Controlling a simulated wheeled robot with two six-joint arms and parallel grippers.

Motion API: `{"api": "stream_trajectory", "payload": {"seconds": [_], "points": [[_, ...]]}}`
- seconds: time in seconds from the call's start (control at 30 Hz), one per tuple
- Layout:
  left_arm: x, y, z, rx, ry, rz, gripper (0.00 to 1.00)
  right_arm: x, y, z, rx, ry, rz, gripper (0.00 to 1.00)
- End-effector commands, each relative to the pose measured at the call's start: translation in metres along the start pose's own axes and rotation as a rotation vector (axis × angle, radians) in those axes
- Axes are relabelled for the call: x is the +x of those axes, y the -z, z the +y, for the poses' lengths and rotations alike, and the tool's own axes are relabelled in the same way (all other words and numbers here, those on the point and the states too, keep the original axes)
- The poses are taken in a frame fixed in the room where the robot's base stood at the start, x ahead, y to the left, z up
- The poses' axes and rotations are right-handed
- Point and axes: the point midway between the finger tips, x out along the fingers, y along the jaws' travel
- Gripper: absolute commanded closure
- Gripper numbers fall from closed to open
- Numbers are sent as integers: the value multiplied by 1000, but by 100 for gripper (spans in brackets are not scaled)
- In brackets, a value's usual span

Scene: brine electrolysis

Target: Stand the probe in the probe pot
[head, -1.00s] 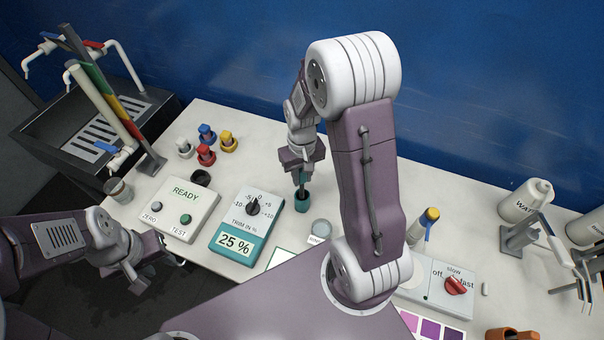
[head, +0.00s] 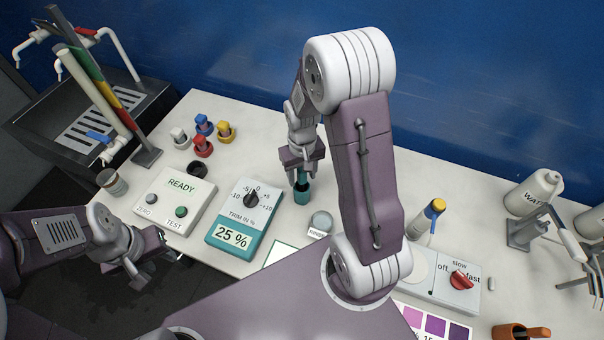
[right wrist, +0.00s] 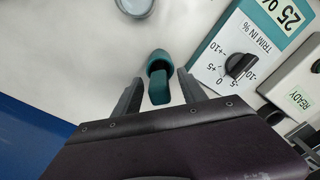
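The teal probe (right wrist: 159,92) stands in the dark teal probe pot (right wrist: 158,63), as the right wrist view shows. In the head view the pot (head: 302,195) is on the white bench, right of the trim box, and the probe's top (head: 302,176) shows just above it. My right gripper (head: 302,170) is over the pot. Its two fingers (right wrist: 159,78) are on either side of the probe, with a gap on each side, so it is open. My left gripper (head: 160,272) is off the bench's front edge at lower left, empty, its fingers apart.
The trim box (head: 240,247) reads 25 % and the test box (head: 158,213) reads READY. A small round grey-lidded container (head: 320,222) stands close to the pot. A slow/fast dial box (head: 440,292) is at right. Bench behind the pot is clear.

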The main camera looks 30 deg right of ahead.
Motion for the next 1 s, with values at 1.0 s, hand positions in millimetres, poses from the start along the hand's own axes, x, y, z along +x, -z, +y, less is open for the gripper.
{"api": "stream_trajectory", "payload": {"seconds": [1.0], "points": [[2,0,0,0,0,0,64,-91,0,0,0,0,1,51]]}}
